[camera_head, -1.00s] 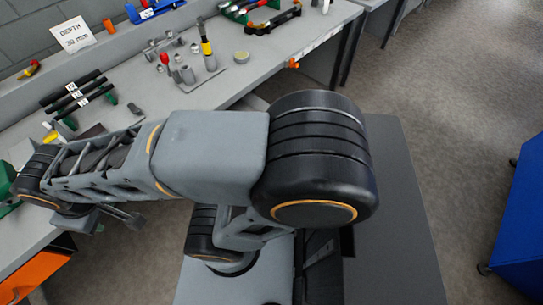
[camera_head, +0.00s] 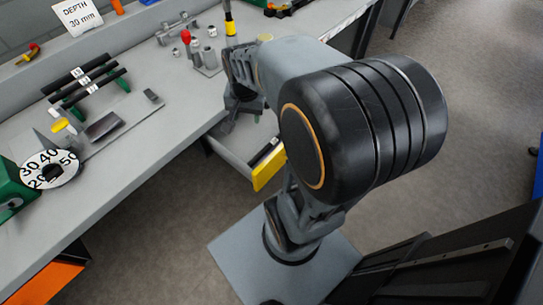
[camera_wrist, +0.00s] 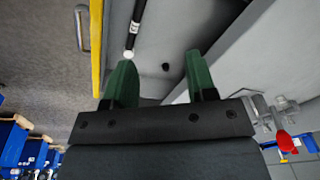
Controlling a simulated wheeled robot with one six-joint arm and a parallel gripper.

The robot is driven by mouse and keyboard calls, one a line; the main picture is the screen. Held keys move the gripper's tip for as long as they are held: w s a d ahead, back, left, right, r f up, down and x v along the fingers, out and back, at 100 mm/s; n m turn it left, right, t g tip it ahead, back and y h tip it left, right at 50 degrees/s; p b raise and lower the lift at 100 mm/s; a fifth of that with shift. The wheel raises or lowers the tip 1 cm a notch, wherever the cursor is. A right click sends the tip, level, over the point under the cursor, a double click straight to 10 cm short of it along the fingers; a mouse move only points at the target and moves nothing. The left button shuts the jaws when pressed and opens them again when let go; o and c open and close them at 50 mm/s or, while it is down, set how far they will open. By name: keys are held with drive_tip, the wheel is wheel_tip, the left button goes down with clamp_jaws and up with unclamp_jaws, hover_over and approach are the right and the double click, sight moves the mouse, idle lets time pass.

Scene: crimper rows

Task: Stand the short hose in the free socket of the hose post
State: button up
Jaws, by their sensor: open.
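A short black hose (camera_wrist: 134,22) with a white band and a pale end lies in an open drawer (camera_wrist: 165,38) under the bench. It also shows in the head view (camera_head: 263,152), behind the drawer's yellow front (camera_head: 268,170). My gripper (camera_wrist: 160,76) is open and empty, its two green fingertips pointing into the drawer; the hose end is just beyond the left fingertip, apparently apart from it. A group of grey sockets on a plate (camera_head: 212,70) stands on the bench, with a yellow-and-black hose (camera_head: 230,25) upright there. My arm hides part of this group, so I cannot tell which socket is free.
Several black hoses (camera_head: 82,76) lie on a green-footed rack at the left of the bench. A numbered dial (camera_head: 50,169) on a green machine is at the near left. The drawer walls and bench edge are close around my gripper. Open floor lies right of the bench.

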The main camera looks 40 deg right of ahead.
drive_tip(key=w+d+f+m+g+b, duration=0.1)
drive_tip(key=d+f+m+b, duration=0.45)
drive_tip(key=f, duration=0.55)
drive_tip(key=m, duration=0.1)
hover_over(267, 147)
wheel_tip(267, 147, down, 7)
drive_tip(key=shift+f, duration=0.1)
drive_tip(key=shift+d+f+b, duration=0.1)
drive_tip(key=shift+f+b, duration=0.95)
drive_tip(key=shift+f, duration=2)
drive_tip(key=shift+c, duration=0.2)
clamp_jaws()
